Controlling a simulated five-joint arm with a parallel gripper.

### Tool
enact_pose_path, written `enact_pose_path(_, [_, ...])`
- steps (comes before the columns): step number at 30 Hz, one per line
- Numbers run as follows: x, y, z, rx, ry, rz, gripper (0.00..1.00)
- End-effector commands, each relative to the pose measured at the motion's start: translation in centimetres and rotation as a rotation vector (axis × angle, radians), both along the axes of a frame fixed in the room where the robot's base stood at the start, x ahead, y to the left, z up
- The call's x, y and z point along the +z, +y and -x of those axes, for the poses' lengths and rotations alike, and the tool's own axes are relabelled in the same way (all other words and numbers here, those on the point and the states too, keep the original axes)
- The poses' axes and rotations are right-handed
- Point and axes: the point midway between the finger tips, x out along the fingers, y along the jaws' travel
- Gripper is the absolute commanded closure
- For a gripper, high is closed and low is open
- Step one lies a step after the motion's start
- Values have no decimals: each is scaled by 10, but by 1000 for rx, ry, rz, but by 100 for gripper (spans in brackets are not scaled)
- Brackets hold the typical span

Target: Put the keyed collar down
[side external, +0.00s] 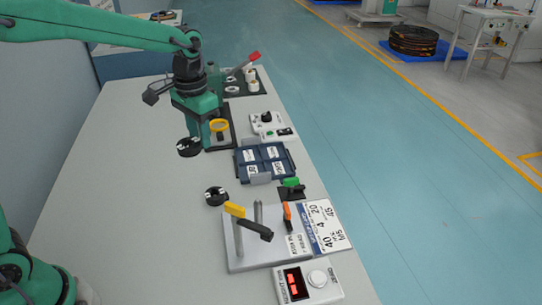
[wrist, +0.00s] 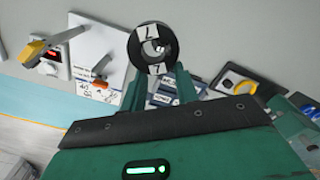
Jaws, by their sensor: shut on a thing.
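The keyed collar (side external: 183,151) is a black ring with white marks. In the side view it is held in the air above the left part of the bench, apart from the surface. My gripper (side external: 197,139) points down and is shut on it. In the wrist view the collar (wrist: 137,45) sits between the fingertips of my gripper (wrist: 156,72), with white labels on its face. A second, similar black ring (side external: 208,197) lies flat on the bench, nearer the camera than the held one. I cannot tell whether it shows in the wrist view.
A light plate with upright posts (side external: 240,250) and a yellow-tipped lever stands at the front. A control box with red display (side external: 293,284) is beside it. A dark blue tray (side external: 240,168) and a stand with a yellow ring (side external: 219,125) lie behind. The bench's left side is clear.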

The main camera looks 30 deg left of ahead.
Motion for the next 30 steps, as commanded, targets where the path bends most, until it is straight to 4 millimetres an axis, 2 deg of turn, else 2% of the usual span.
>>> enact_pose_path(1, [0, 13, 4, 44, -1, 0, 94])
enact_pose_path(3, [-1, 25, 9, 92, -2, 0, 94])
enact_pose_path(10, [-3, 46, 19, 177, -1, 0, 94])
enact_pose_path(20, [-4, 47, 18, 165, -1, 0, 94])
enact_pose_path(26, [-6, 42, 10, 66, 0, 0, 94])
enact_pose_path(30, [-8, 36, 0, -59, 1, 0, 94])
